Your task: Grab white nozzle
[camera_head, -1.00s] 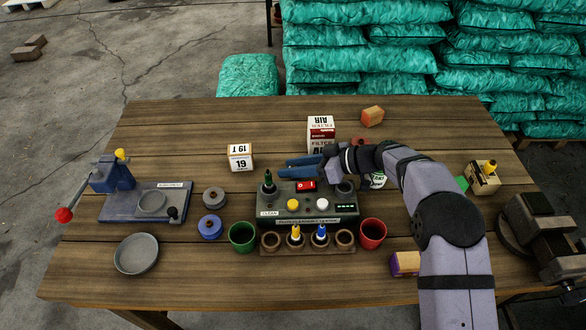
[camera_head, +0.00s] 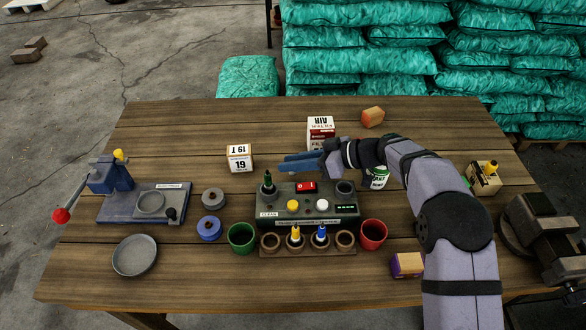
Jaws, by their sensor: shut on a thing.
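My gripper (camera_head: 299,163) has blue fingers that point left, just behind the grey control station (camera_head: 307,211). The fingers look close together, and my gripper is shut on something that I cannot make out. I do not see a white nozzle clearly anywhere. A green nozzle (camera_head: 268,181) stands upright in the station's left socket. The station's right socket (camera_head: 345,189) shows no nozzle. A yellow nozzle (camera_head: 296,236) and a blue nozzle (camera_head: 320,236) stand in the wooden rack (camera_head: 307,251), between two empty-looking holes.
A green cup (camera_head: 242,237) and a red cup (camera_head: 373,234) flank the rack. An air filter box (camera_head: 320,130) stands behind my gripper. A can (camera_head: 378,178) sits beside my arm. A lever press (camera_head: 143,203) is left and a vise (camera_head: 550,240) right. The back left is clear.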

